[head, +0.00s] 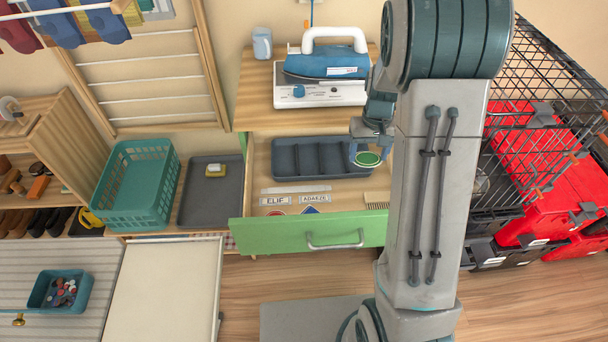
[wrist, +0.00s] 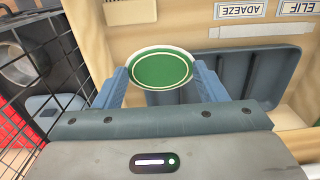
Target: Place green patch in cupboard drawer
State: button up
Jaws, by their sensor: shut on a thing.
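The green patch (head: 368,159) is an oval with a pale edge and a thin light inner ring. My gripper (head: 370,150) is shut on it and holds it over the right end of the dark divided tray in the open drawer. In the wrist view the patch (wrist: 160,68) sits between the two blue fingers of my gripper (wrist: 160,78), face to the camera. The cupboard drawer (head: 285,236) is pulled out and has a green front with a grey handle. The gap between patch and tray cannot be judged exactly.
The drawer holds the divided tray (head: 300,157), name labels (head: 314,198), a comb (head: 376,198) and partly hidden red and blue patches. An iron (head: 325,65) stands on the cupboard top. A wire cage (head: 545,70) stands right; a teal basket (head: 135,185) stands left.

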jog(key=s+a+f+p, duration=0.1)
jog(key=s+a+f, duration=0.1)
jog(key=s+a, duration=0.4)
send_over(345, 206)
notch_tip(345, 206, down, 5)
jog(key=shift+w+a+r, duration=0.1)
jog(key=shift+r, duration=0.05)
jog(key=shift+f, duration=2.25)
